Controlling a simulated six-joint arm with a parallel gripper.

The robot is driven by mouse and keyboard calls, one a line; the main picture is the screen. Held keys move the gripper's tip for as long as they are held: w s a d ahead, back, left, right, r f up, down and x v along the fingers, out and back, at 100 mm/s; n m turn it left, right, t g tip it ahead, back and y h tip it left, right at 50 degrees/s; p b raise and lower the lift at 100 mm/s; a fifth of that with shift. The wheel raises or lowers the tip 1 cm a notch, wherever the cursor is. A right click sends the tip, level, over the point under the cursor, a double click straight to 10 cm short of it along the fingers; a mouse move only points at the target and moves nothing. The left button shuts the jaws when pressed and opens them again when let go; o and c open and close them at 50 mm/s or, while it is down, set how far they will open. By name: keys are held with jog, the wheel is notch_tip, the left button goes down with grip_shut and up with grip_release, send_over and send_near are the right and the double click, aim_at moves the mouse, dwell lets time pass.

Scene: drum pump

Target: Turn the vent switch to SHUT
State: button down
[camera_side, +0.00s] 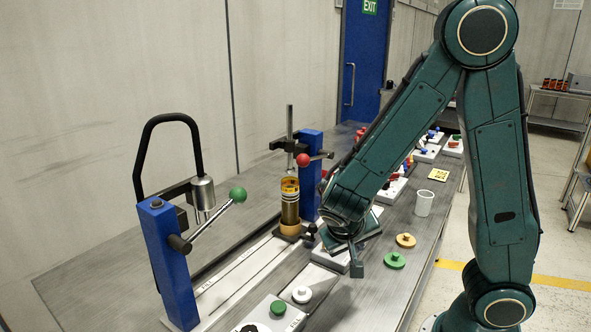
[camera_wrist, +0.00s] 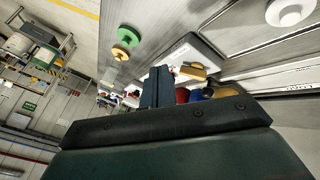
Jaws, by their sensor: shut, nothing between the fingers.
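No label reading vent or SHUT is legible, so I cannot tell for certain which part is the vent switch. A pale box (camera_side: 333,259) lies below and beside my gripper (camera_side: 356,268), which points down over the bench. In the wrist view my gripper (camera_wrist: 157,82) shows as dark fingers shut together, with nothing seen between them. The pale box (camera_wrist: 190,47) is close to the fingers there, with a small ochre part (camera_wrist: 191,72) at its near edge. Red and dark blue parts behind the fingers are partly hidden. Whether the fingers touch anything is unclear.
A green disc (camera_side: 395,260) and a tan disc (camera_side: 405,240) lie right of my gripper, with a clear cup (camera_side: 424,203) beyond. A white knob (camera_side: 302,294) stands in front. The blue-post pump stand (camera_side: 174,265) with its green-ball lever (camera_side: 238,194) is left.

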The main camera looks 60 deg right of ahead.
jog(key=shift+s+a+r, duration=0.2)
jog(key=shift+s+r, duration=0.4)
jog(key=shift+r, duration=0.2)
jog(key=shift+r, duration=0.1)
jog(key=s+a+r+n+t+y, duration=0.2)
jog(key=s+a+r+n+y, duration=0.1)
jog(key=r, duration=0.4)
jog(key=s+a+r+n+t+y, duration=0.3)
jog(key=s+a+r+n+y, duration=0.1)
jog(key=r, duration=0.3)
jog(key=shift+a+n, duration=0.15)
jog(key=shift+n, duration=0.45)
